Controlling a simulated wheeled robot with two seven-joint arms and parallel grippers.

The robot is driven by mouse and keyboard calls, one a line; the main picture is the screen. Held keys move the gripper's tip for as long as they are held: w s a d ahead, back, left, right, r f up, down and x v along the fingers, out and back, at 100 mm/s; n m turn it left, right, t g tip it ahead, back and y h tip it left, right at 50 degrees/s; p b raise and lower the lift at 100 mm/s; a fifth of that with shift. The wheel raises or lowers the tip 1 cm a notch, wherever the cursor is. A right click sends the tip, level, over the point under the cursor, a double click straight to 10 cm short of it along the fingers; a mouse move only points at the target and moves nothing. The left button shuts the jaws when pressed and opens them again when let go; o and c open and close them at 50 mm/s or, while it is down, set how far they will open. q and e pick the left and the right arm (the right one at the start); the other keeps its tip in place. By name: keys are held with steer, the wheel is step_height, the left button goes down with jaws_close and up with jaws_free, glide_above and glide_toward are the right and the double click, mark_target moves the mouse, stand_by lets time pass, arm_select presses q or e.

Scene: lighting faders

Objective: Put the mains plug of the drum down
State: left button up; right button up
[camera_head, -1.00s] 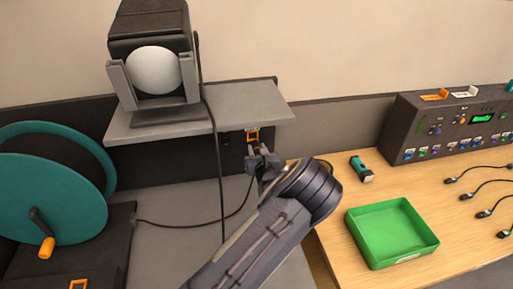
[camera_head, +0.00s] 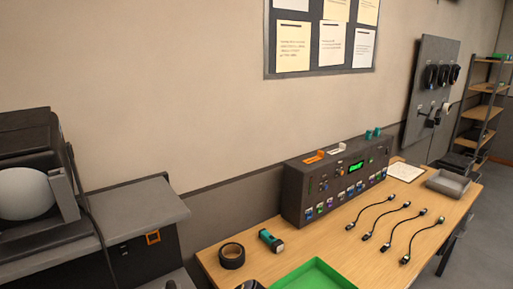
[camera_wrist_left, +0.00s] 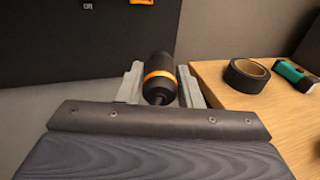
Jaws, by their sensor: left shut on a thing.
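The mains plug (camera_wrist_left: 159,72) is a black cylinder with an orange band in the left wrist view. It sits between the two grey fingers of my left gripper (camera_wrist_left: 160,82), which is shut on it. Its lead is hidden there, apart from a short dark stub. The plug is held in front of a dark panel and left of the wooden table edge. In the head view only a dark bit of my left arm shows at the bottom edge. The cable drum is out of view now. My right gripper is in neither view.
An orange-framed socket (camera_head: 152,238) is under the grey shelf (camera_head: 135,208). On the wooden table (camera_head: 240,262) are black tape (camera_head: 232,256), a teal torch (camera_head: 271,240), a green tray (camera_head: 314,276), a fader desk (camera_head: 293,195) and several short leads. Bare wood lies between tray and leads.

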arm_select(q)
steer(key=s+d+f+m+t+h, duration=0.1)
steer(key=s+d+m+h, duration=0.3)
steer(key=s, duration=0.6)
steer(key=shift+s+d+f+h, duration=0.2)
steer(key=shift+s+d+h, duration=0.15)
steer(key=shift+d+h, duration=0.65)
steer(key=shift+a, duration=0.15)
